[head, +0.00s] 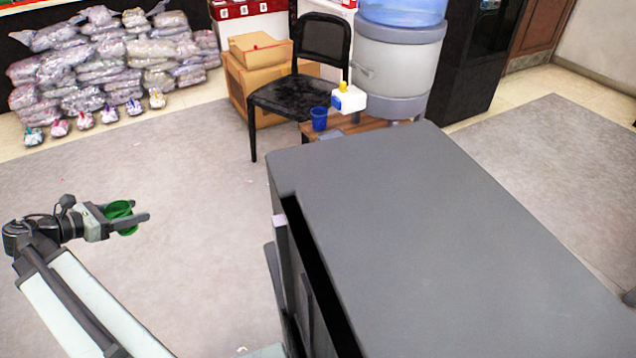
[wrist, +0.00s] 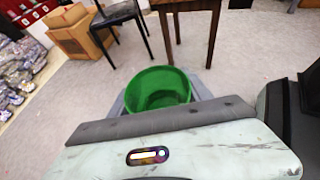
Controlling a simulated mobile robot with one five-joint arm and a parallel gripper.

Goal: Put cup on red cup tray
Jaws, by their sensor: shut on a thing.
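A green cup (head: 121,219) is held between the fingers of my gripper (head: 138,217) at the left of the head view, out over the floor. In the wrist view, the open top of the green cup (wrist: 158,84) faces the camera just beyond the near finger, which hides its lower side. The cup looks empty. My gripper is shut on it. I cannot make out a red cup tray in either view.
A large grey-topped cabinet (head: 430,230) fills the right foreground. Beyond it, a small wooden table (head: 345,127) holds a blue cup (head: 319,119) and a white bottle (head: 349,99). A black chair (head: 290,96) stands beside it. Open carpet (head: 200,170) lies between.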

